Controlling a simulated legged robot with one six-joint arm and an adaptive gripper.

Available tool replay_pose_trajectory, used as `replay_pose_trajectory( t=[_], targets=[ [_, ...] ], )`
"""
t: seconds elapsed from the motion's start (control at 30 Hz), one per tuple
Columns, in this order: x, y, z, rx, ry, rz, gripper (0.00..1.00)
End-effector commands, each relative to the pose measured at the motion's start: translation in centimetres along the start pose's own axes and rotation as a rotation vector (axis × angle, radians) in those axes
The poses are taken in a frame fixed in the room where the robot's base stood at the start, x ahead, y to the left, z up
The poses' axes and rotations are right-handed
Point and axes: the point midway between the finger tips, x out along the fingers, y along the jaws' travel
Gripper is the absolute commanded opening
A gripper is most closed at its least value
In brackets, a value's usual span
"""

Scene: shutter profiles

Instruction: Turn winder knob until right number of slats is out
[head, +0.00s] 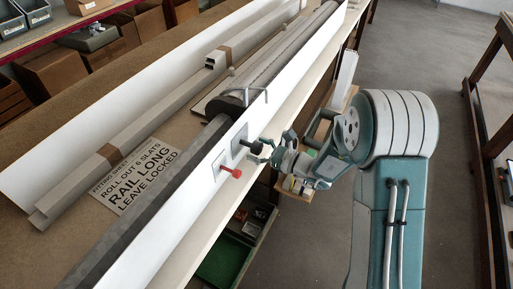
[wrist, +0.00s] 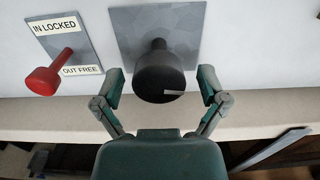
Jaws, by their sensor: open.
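The black winder knob (head: 257,147) sticks out from a grey square plate on the white board. In the wrist view the knob (wrist: 160,72) has a white mark pointing right. My gripper (head: 272,150) is open, its two fingers either side of the knob and apart from it; the wrist view shows them too (wrist: 161,85). The red lock pin (head: 234,173) stands out left of it, with labels "IN LOCKED" and "OUT FREE" in the wrist view. The grey slatted roll (head: 285,65) lies behind the board; I cannot count the slats out. A sheet (head: 137,178) reads "ROLL OUT 6 SLATS, RAIL LONG, LEAVE LOCKED".
A long pale profile (head: 130,145) lies on the brown bench behind the board. A pale ledge (wrist: 60,115) runs below the knob. Boxes stand at back left. Open floor (head: 420,60) lies to the right.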

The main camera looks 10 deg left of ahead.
Motion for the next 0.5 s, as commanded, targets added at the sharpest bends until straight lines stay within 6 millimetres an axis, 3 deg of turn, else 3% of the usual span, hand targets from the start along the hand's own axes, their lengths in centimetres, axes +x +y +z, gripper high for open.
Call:
replay_pose_trajectory(
  t=[0.17,0.27,0.3,0.37,0.5],
  targets=[
    [0.04,0.0,-0.02,0.0,0.001,0.0,0.92],
    [0.05,0.02,-0.03,0.0,0.001,0.0,0.52],
    [0.06,0.02,-0.04,0.0,0.001,0.0,0.34],
    [0.06,0.02,-0.04,0.0,0.001,0.0,0.1],
    [0.09,-0.04,-0.06,-0.001,0.001,0.0,0.1]
  ],
)
